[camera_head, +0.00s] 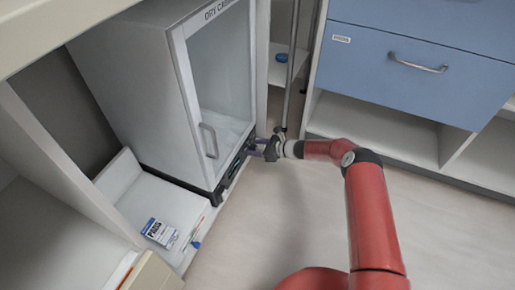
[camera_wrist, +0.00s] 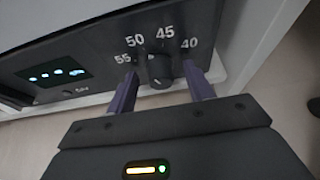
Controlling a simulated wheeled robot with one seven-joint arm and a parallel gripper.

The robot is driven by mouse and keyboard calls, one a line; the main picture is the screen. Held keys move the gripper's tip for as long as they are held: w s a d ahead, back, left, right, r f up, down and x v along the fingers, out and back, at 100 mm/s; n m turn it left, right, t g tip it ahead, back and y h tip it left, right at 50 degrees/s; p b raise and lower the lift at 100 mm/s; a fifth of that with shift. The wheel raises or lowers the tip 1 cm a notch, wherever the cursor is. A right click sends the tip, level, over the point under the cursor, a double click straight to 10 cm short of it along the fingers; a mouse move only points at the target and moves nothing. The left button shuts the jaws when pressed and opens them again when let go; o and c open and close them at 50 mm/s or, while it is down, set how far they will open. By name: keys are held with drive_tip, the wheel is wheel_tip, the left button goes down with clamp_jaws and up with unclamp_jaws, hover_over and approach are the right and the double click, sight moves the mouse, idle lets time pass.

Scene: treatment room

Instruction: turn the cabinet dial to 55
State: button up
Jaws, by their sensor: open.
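The dial (camera_wrist: 160,72) is a dark round knob on the black front panel (camera_wrist: 95,45) of the dry cabinet. Numbers 55, 50, 45 and 40 run left to right around its top. A small pale mark shows near the knob's upper edge, roughly between 50 and 45; its exact reading is hard to tell. My gripper (camera_wrist: 162,90) is open, with one purple finger on each side of the dial. I cannot tell whether either finger touches it. In the head view my gripper (camera_head: 262,149) is at the lower front of the dry cabinet (camera_head: 135,95), and the dial is hidden.
A lit display (camera_wrist: 55,74) sits left of the dial. The cabinet's glass door has a handle (camera_head: 209,141) above the panel. A blue drawer unit (camera_head: 425,65) stands to the right. A blue-and-white box (camera_head: 160,232) lies on the low shelf at left. The floor in front is clear.

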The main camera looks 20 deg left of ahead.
drive_tip(key=c, duration=1)
drive_tip(key=shift+o, duration=0.2)
drive_tip(key=shift+n, duration=0.3)
drive_tip(key=shift+s+n+t, duration=0.2)
drive_tip(key=shift+n+t, duration=0.9)
drive_tip(key=shift+s+n+t+p, duration=0.1)
drive_tip(key=shift+n+t+p, duration=0.7)
drive_tip(key=shift+n, duration=0.5)
drive_tip(key=shift+f, duration=0.1)
